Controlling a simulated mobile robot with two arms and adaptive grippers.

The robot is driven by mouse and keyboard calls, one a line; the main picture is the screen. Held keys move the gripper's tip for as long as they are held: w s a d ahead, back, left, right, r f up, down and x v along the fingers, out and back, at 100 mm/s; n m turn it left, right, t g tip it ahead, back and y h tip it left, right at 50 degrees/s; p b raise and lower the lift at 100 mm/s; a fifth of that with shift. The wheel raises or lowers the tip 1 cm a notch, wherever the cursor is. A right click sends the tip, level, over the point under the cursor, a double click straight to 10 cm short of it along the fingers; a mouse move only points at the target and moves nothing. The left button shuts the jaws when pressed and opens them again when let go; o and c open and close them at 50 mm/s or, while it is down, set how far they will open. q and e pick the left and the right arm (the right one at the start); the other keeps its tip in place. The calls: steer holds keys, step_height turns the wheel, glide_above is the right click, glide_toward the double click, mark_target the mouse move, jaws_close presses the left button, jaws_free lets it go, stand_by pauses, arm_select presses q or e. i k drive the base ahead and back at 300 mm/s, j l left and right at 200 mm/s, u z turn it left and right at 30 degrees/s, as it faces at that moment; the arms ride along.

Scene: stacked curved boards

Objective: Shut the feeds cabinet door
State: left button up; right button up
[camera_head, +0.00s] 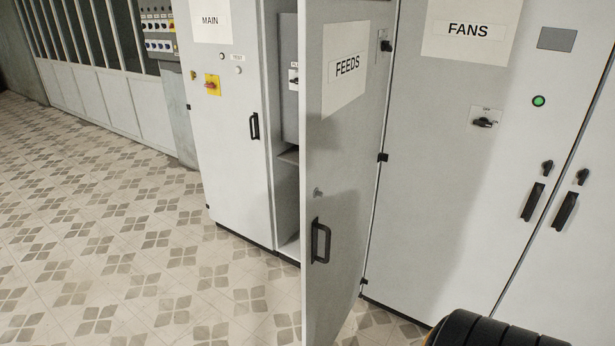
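The FEEDS cabinet door (343,190) stands open, swung outward from hinges on its right side, beside the FANS cabinet. Its free edge points toward me. It is a light grey panel with a white FEEDS label (346,68) near the top. A black handle (320,241) is on its outer face near the free edge, with a small round lock (318,193) above. The cabinet's interior (288,190) shows in a narrow strip left of the door; the rest is hidden behind it. Neither gripper is in view.
The MAIN cabinet (228,140) is left, with a black handle and a red-yellow switch. The FANS cabinet (440,170) is right, with a green light and black handles. Patterned tile floor (110,230) is clear at left. A black ribbed part, apparently mine, shows at bottom right.

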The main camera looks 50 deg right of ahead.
mark_target(344, 70)
steer(key=k+l, duration=0.1)
steer(key=l, duration=0.35)
steer(key=l+u, duration=0.1)
steer(key=l, duration=0.35)
steer(key=k+l+u, duration=0.1)
steer(key=l, duration=0.3)
steer(key=k+l, duration=0.15)
steer(key=l, duration=0.3)
steer(key=k+l+u, duration=0.1)
steer(key=l, duration=0.3)
steer(key=k+l, duration=0.15)
steer(key=l, duration=0.3)
steer(key=k+l+u, duration=0.1)
steer(key=l, duration=0.3)
